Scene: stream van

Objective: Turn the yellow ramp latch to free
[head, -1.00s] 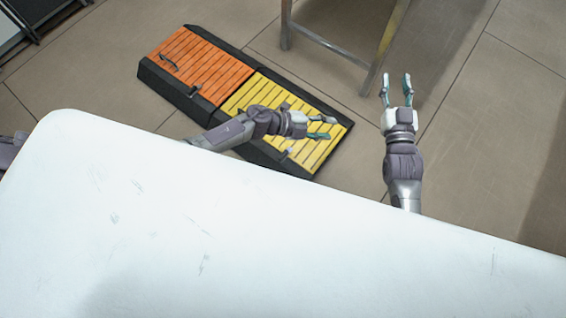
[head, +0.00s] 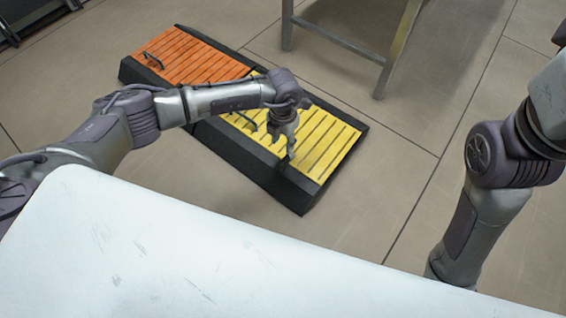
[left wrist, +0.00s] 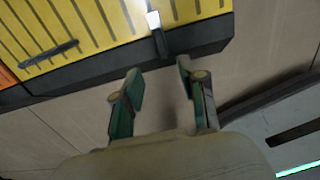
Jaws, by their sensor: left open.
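The yellow ramp (head: 330,140) lies on the floor, with dark edging around its slatted top. The ramp also shows in the left wrist view (left wrist: 95,25). There its latch (left wrist: 160,42), a small dark lever below a bright pale piece, sits at the ramp's dark edge. My left gripper (head: 289,154) points down over the near edge of the yellow ramp and covers the latch area in the head view. In the left wrist view its two fingers (left wrist: 160,82) are open and empty, with the latch just beyond and between their tips, apparently apart. My right gripper is out of view.
An orange ramp (head: 190,58) adjoins the yellow one at the far left. A dark handle (left wrist: 48,55) is on the yellow ramp. A metal-legged stand (head: 338,38) is behind the ramps. Tiled floor (head: 400,190) to the right is clear.

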